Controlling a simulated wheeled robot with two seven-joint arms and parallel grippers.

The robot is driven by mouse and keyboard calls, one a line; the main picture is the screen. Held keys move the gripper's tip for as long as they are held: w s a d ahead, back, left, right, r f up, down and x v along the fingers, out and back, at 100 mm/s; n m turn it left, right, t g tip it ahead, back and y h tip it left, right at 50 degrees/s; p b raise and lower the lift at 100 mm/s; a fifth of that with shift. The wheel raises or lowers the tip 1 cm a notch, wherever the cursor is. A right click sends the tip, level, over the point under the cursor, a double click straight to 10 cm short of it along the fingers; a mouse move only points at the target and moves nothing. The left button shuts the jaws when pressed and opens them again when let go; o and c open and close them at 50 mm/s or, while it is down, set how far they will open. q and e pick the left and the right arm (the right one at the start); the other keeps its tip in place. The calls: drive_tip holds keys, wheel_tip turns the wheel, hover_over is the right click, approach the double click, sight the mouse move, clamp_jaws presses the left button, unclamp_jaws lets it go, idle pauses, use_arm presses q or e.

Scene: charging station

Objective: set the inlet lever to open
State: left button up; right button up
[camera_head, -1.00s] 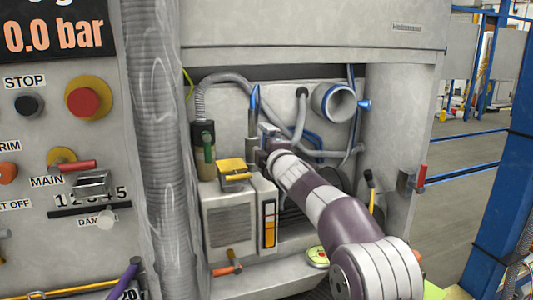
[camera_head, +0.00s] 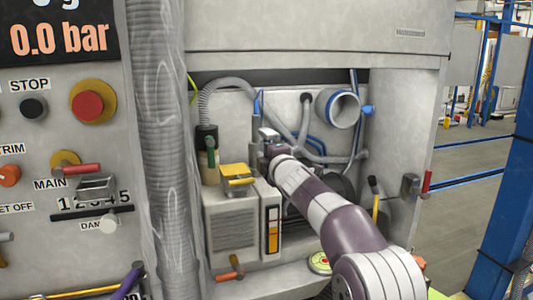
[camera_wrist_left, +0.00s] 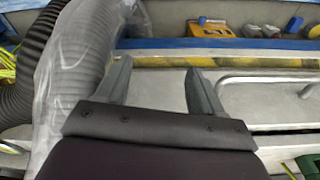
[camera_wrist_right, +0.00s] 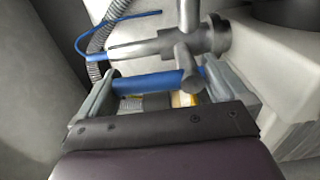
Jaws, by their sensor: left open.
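No readable label says "inlet". A blue lever bar (camera_wrist_right: 150,82) on a grey metal valve (camera_wrist_right: 185,42) lies between the fingers of my right gripper (camera_wrist_right: 165,90) in the right wrist view. The fingers stand wide apart, one near each end of the bar; contact is unclear. In the head view my right gripper (camera_head: 268,140) is inside the cabinet recess, with a blue upright piece (camera_head: 258,103) just behind it. My left gripper (camera_wrist_left: 160,85) is open and empty beside a plastic-wrapped hose, seen only in the left wrist view.
A ribbed hose (camera_head: 162,150) runs down left of the recess. A grey box with a yellow handle (camera_head: 237,178) stands below my right gripper. A round port (camera_head: 343,108) is at its right. A red-handled lever (camera_head: 427,182) sits on the right cabinet edge.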

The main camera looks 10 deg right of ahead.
drive_tip(key=shift+s, duration=0.2)
drive_tip(key=s+d+b, duration=0.2)
drive_tip(key=s+b, duration=0.1)
drive_tip(key=s, duration=0.9)
drive_tip(key=shift+d, duration=0.2)
